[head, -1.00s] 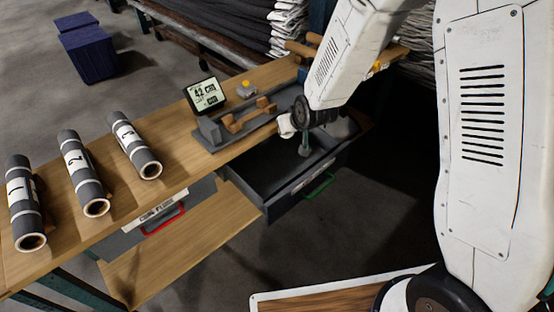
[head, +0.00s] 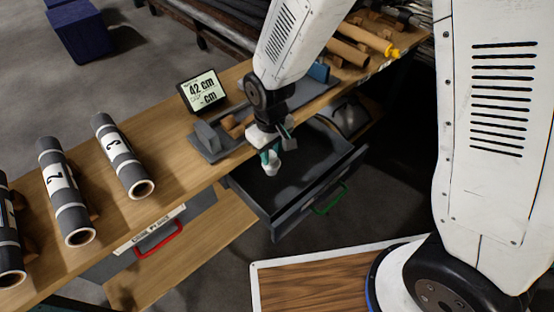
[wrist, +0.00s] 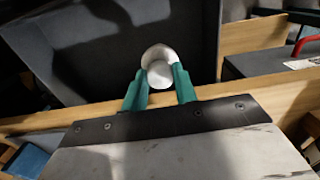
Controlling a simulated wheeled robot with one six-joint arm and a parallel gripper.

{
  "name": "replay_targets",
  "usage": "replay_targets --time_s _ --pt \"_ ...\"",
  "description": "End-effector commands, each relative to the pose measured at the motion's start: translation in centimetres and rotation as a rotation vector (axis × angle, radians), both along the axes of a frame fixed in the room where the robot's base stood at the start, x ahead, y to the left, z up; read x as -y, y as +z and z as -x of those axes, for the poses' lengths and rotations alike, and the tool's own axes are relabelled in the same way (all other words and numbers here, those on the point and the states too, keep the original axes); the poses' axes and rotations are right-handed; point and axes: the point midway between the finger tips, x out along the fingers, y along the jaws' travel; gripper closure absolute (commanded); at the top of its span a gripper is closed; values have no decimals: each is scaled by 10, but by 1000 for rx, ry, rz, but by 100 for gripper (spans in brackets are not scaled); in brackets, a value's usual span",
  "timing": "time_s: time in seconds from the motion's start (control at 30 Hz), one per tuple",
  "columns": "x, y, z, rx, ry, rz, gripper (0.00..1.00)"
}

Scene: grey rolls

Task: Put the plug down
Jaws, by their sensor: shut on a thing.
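My gripper (head: 268,157) has teal fingers and points down over the open dark drawer (head: 328,184), close to the table's edge. It is shut on the plug (head: 271,165), a small white rounded piece. In the wrist view the plug (wrist: 159,66) sits between the fingertips (wrist: 160,80), with the dark drawer floor behind it. The plug looks held above the drawer floor; the exact height is hard to tell. My wrist hides part of the grey measuring stand (head: 208,140) behind it.
Several grey rolls with white bands, such as the one marked 3 (head: 122,160), lie on the wooden table at left. A display (head: 202,91) reads 42 cm. Tan rolls (head: 350,50) lie at the back right. A red-handled drawer (head: 160,240) is below the table.

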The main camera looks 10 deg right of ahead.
Motion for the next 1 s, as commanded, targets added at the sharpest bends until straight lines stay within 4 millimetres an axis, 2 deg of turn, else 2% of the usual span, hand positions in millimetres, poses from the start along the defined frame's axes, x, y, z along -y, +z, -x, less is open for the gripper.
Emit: replay_targets --time_s 0.1,0.27,0.5,0.77,0.8,0.87,1.0 --pt "7 -22 -2 -2 -13 0 86" --pt "10 -37 -4 -1 -19 -1 86" --pt "10 -71 -3 -1 -19 -1 86" --pt "8 -75 -3 2 -17 -2 86" --pt "8 -75 -3 2 -17 -2 66" --pt "8 -75 -3 2 -16 -2 50" --pt "8 -75 -3 2 -16 -2 50"
